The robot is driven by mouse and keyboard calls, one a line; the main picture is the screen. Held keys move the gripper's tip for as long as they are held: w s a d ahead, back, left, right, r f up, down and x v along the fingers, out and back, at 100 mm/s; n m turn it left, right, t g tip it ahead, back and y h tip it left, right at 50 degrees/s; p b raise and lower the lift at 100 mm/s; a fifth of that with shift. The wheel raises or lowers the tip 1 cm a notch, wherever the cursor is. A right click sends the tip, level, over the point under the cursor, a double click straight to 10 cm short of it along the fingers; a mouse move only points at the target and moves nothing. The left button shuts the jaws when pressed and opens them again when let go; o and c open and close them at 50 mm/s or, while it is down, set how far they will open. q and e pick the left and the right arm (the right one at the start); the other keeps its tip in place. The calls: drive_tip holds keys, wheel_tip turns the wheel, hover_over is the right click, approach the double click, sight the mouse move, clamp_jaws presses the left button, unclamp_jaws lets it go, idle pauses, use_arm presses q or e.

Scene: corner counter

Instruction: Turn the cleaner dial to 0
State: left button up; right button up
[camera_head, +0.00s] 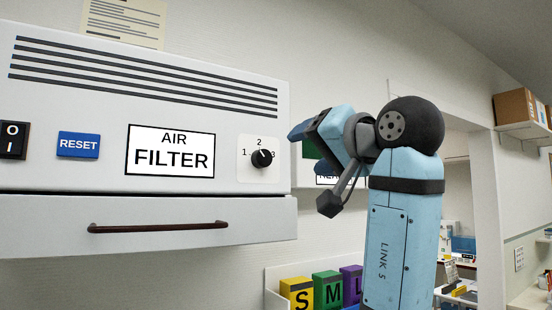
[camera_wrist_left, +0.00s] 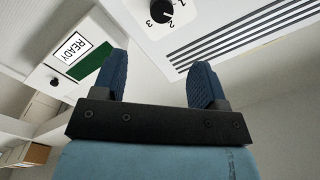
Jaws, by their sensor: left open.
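A black dial (camera_head: 262,158) sits on a white plate at the right of the white air filter unit's front, with the numbers 1, 2 and 3 around it. Its white mark points up, near the 2. No 0 shows. The dial also shows at the top edge of the left wrist view (camera_wrist_left: 161,11), partly cut off. My left gripper (camera_head: 297,132) is just right of the dial and apart from it. In the left wrist view my gripper (camera_wrist_left: 160,80) is open, its two blue fingers wide apart with nothing between them. My right gripper is out of view.
The unit carries a blue RESET button (camera_head: 78,145), a rocker switch (camera_head: 13,140) and a drawer handle (camera_head: 158,227). A READY sign (camera_wrist_left: 71,53) and another dark knob (camera_wrist_left: 54,81) are on a separate device. Coloured boxes (camera_head: 328,288) stand below.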

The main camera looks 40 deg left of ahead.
sight(265, 159)
use_arm(q)
drive_tip(key=p+x, duration=0.4)
drive_tip(key=x, duration=0.8)
drive_tip(key=shift+s+r, duration=0.1)
drive_tip(key=shift+s, duration=0.05)
drive_tip(key=shift+a, duration=0.65)
drive_tip(key=shift+w+a, duration=0.2)
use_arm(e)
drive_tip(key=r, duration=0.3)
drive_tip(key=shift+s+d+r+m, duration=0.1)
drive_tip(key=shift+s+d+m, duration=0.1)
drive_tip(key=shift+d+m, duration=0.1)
use_arm(q)
drive_tip(key=shift+c, duration=0.2)
drive_tip(key=shift+d, duration=0.1)
drive_tip(key=c, duration=0.7)
drive_tip(key=shift+c, duration=0.9)
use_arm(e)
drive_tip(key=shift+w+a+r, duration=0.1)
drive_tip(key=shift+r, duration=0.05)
